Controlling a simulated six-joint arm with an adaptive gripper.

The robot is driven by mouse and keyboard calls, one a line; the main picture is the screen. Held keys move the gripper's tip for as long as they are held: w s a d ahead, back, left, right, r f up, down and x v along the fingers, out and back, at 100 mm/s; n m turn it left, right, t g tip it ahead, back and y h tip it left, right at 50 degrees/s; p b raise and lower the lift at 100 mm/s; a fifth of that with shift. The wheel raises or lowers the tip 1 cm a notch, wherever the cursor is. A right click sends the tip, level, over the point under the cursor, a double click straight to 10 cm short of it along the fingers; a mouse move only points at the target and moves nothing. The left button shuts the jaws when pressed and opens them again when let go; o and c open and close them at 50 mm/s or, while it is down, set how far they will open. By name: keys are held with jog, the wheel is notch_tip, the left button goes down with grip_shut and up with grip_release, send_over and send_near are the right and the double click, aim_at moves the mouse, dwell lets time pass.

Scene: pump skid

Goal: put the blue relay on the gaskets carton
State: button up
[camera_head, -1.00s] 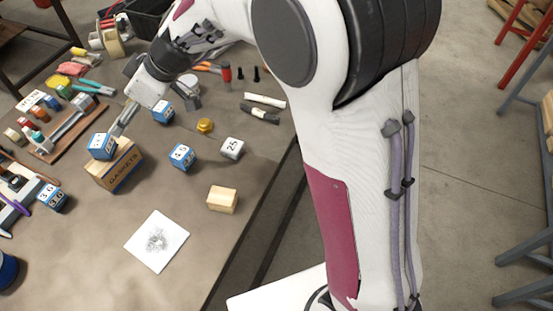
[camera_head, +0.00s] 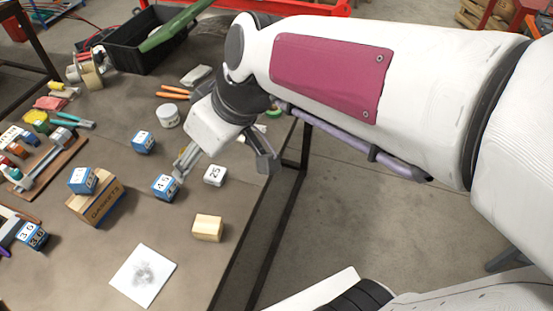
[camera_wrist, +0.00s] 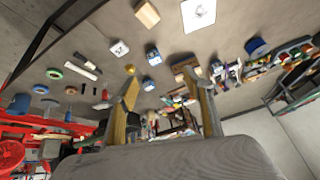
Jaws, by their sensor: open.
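A blue block-shaped relay with white faces (camera_head: 82,180) rests on top of the brown gaskets carton (camera_head: 104,207), left of the picture's middle in the head view. My gripper (camera_head: 223,170) is to the right of the carton, apart from it, with its two fingers spread wide and nothing between them. Its left finger overlaps the view near another blue block (camera_head: 164,188); I cannot tell if they touch. In the wrist view my gripper (camera_wrist: 163,80) also shows open, and the carton (camera_wrist: 182,64) is partly hidden behind the right finger.
More blue blocks stand behind (camera_head: 143,142) and at the left edge (camera_head: 32,236). A white block (camera_head: 214,175), a wooden block (camera_head: 208,228) and a white sheet (camera_head: 143,275) lie right of and in front of the carton. The table's right edge is close to my gripper.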

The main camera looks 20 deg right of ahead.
jog(key=s+d+f+m+t+h, duration=0.1)
jog(key=s+d+m, duration=0.4)
jog(key=s+d, duration=0.6)
jog(key=f+h, duration=0.1)
jog(key=h, duration=0.1)
jog(key=shift+s+d+m+h, duration=0.2)
jog(key=shift+s+m+h, duration=0.2)
